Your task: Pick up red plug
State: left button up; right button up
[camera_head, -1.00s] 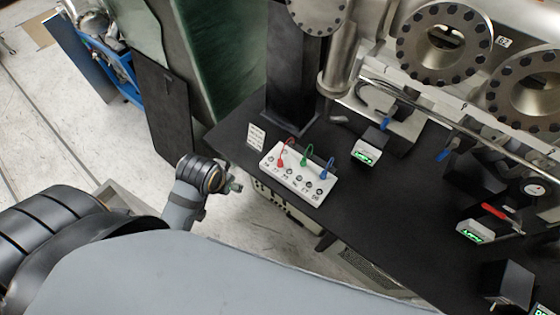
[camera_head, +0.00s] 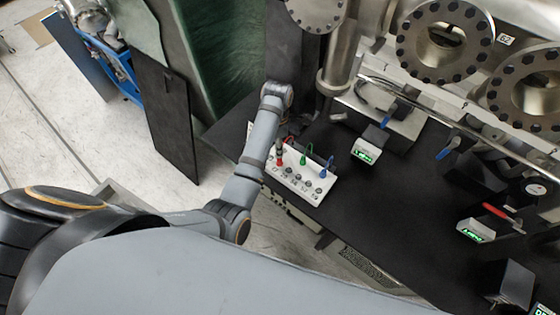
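The red plug (camera_head: 280,161) stands upright at the left end of the white socket panel (camera_head: 311,192) on the black table. Its red lead curves up behind it. The green plug (camera_head: 303,160) and blue plug (camera_head: 326,172) stand to its right in the same panel. My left arm reaches over the panel's left end, its wrist above and behind the red plug. A small dark part of my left gripper (camera_head: 279,148) shows just above the red plug. The forearm and wrist hide most of it, so finger opening and contact are unclear. My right gripper is out of view.
Boxes with green displays (camera_head: 366,152) stand on the table to the right. A metal column and flanged chamber (camera_head: 445,42) rise at the back. A dark upright board (camera_head: 166,120) stands left.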

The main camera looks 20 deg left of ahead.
pick_arm(q)
jog(key=shift+s+f, duration=0.1)
jog(key=shift+f, duration=0.05)
send_over(279, 160)
jog(key=f, duration=0.4)
jog(key=shift+a, duration=0.2)
jog(key=shift+f, duration=0.7)
jog(key=f, duration=0.2)
jog(key=f+b, duration=0.1)
jog(key=f, duration=0.1)
jog(key=shift+w+d+f, duration=0.2)
jog(key=shift+f, duration=0.15)
grip_shut()
